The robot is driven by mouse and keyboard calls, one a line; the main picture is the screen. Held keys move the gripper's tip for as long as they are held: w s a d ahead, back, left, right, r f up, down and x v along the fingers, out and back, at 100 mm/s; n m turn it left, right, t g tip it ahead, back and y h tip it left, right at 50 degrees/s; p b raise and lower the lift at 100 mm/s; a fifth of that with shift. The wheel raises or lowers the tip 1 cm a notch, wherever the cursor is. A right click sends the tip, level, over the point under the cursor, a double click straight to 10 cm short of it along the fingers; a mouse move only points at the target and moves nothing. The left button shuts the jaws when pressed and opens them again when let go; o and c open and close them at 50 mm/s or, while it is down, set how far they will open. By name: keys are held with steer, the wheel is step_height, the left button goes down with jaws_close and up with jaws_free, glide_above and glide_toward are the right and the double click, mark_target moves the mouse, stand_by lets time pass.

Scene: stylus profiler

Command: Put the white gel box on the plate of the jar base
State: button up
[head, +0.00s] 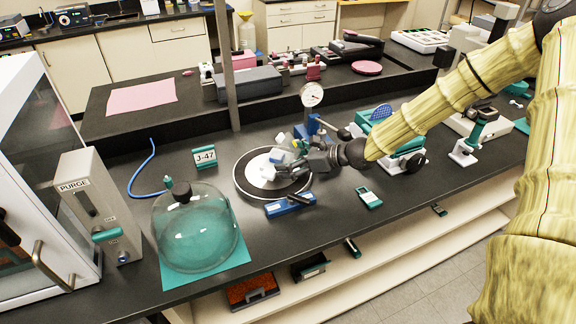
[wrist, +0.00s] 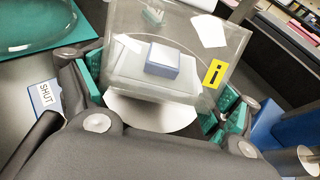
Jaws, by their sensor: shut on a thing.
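In the head view my gripper (head: 284,163) is over the jar base (head: 243,188), a round black disc with a white ring. The white plate (head: 256,171) at its middle is partly hidden by the gripper. The plate also shows under the box in the wrist view (wrist: 150,115). I cannot tell whether the box touches the plate.
A glass bell jar (head: 195,235) with a black knob stands on a teal mat, front left. A blue latch (head: 290,204) lies at the base's front edge. A dial gauge (head: 312,96) stands behind. A J-47 sign (head: 204,156) and a blue hose (head: 142,170) are left.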

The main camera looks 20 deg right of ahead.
steer(key=shift+w, duration=0.4)
steer(key=shift+f+p, duration=0.9)
steer(key=shift+f, duration=0.85)
steer(key=shift+f, duration=0.1)
steer(key=o, duration=0.9)
steer(key=shift+o, duration=0.2)
steer(key=b+v, duration=0.1)
steer(key=v, duration=1.1)
steer(key=shift+b, duration=0.4)
